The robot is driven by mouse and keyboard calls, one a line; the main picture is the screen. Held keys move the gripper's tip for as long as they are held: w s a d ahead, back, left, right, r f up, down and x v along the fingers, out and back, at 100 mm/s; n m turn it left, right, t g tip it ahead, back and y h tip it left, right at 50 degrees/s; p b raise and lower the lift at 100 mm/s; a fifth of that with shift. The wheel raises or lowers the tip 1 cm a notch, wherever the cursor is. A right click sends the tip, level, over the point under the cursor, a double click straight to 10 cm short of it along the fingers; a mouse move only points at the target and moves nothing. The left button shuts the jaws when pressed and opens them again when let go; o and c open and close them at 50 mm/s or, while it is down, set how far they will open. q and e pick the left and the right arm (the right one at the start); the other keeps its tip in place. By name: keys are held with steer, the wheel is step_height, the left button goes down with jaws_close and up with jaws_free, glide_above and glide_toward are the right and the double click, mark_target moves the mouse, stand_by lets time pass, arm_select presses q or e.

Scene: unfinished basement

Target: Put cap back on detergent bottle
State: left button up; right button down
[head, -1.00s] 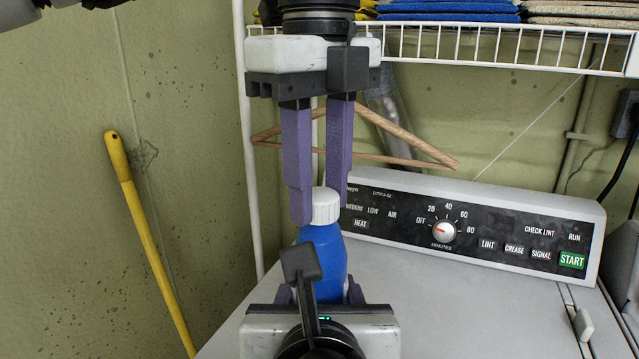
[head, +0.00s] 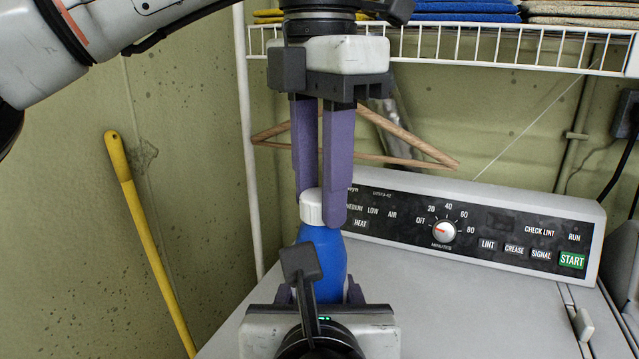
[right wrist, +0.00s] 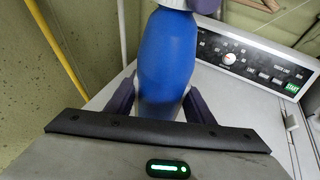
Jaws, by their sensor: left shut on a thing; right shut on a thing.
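The blue detergent bottle (head: 325,256) stands upright above the machine's top, with the white cap (head: 312,208) on its mouth. My left gripper (head: 321,215) comes down from above, its purple fingers shut on the cap from both sides. My right gripper (head: 320,296) is low in front, shut around the bottle's lower body. In the right wrist view the bottle (right wrist: 167,62) fills the space between the two fingers. The cap's lower edge meets the bottle's top; I cannot tell whether its threads are engaged.
The dryer (head: 440,312) has a control panel (head: 480,228) at its back. A white wire shelf (head: 500,48) with folded cloths (head: 448,10) is above. A wooden hanger (head: 405,135) hangs behind my left gripper. A yellow pole (head: 150,245) leans on the left wall.

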arm_select(q)
steer(key=m, duration=0.7)
steer(key=shift+m, duration=0.3)
steer(key=o, duration=1.3)
steer(key=shift+c, duration=0.2)
steer(key=shift+r, duration=0.1)
steer(key=shift+r, duration=3.65)
